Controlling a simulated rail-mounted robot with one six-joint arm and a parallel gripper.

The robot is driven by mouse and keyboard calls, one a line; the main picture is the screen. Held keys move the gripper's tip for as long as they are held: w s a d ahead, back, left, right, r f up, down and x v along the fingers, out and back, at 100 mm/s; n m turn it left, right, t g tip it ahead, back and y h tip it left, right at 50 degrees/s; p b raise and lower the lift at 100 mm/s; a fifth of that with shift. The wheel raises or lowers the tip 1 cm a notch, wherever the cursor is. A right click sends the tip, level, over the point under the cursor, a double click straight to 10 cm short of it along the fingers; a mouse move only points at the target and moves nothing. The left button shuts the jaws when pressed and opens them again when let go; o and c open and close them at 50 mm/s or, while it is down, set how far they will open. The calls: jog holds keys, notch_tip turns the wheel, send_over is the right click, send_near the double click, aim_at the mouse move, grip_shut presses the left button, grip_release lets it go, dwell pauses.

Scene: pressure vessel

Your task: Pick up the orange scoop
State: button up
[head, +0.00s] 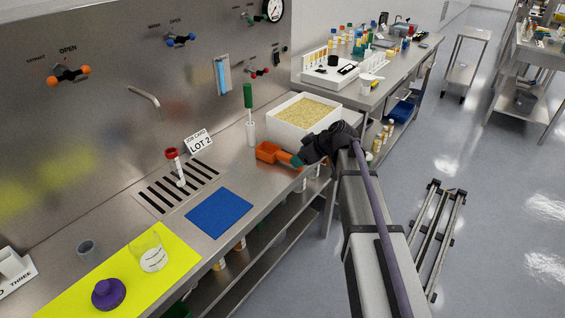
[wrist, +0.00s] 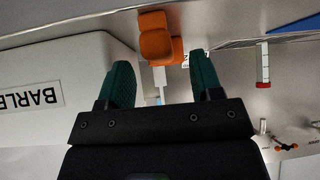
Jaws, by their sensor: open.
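The orange scoop (head: 269,152) lies on the steel bench, close in front of the white grain bin in the head view. In the wrist view the scoop (wrist: 158,42) shows upside down, beyond the fingertips and roughly in line with the gap between them. My gripper (head: 294,160) is at the scoop's right side in the head view, low over the bench's front edge. Its two teal fingers stand apart in the wrist view (wrist: 160,60), with nothing clearly held between them. Whether a finger touches the scoop I cannot tell.
The white bin (head: 285,134) of grain stands right behind my gripper; its label shows in the wrist view (wrist: 40,97). A green-handled tool (head: 248,97) stands in a white holder behind the scoop. A blue mat (head: 220,213) lies to the left, with bare bench between.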

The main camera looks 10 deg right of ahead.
aim_at(280, 157)
jog(key=b+x, duration=0.1)
jog(key=x, duration=0.3)
jog(key=shift+s+d+f+b, duration=0.1)
jog(key=shift+d+f+b, duration=0.05)
jog(key=shift+b, duration=0.25)
jog(key=shift+r, duration=0.2)
jog(key=c, duration=1)
